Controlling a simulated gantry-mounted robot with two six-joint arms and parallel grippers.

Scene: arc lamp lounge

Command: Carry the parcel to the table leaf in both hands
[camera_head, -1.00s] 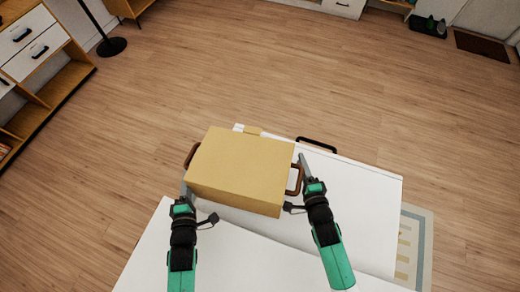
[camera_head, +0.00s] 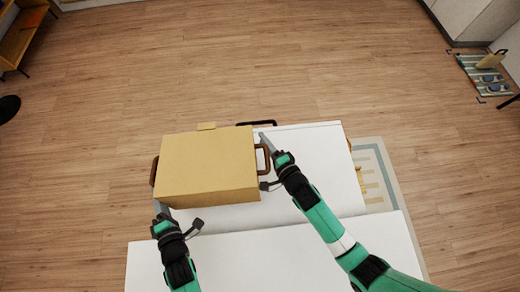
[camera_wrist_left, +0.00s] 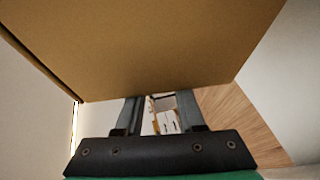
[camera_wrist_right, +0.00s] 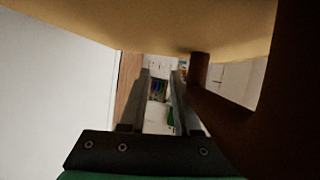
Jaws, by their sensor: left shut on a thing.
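The parcel (camera_head: 207,168) is a tan box with a brown handle on each side, above a white surface (camera_head: 312,160); I cannot tell whether it rests there. My right gripper (camera_head: 266,143) is beside the right handle (camera_head: 263,158). In the right wrist view its fingers (camera_wrist_right: 162,90) are apart with an empty gap, the brown handle (camera_wrist_right: 200,68) just right of them. I cannot tell which white surface is the leaf.
A second white surface (camera_head: 280,245) lies nearer me. A black handle (camera_head: 258,123) shows at the far edge of the first. A pale bordered rug (camera_head: 385,190) lies to the right. Open wooden floor (camera_head: 300,65) stretches beyond. A dark round base (camera_head: 9,108) stands far left.

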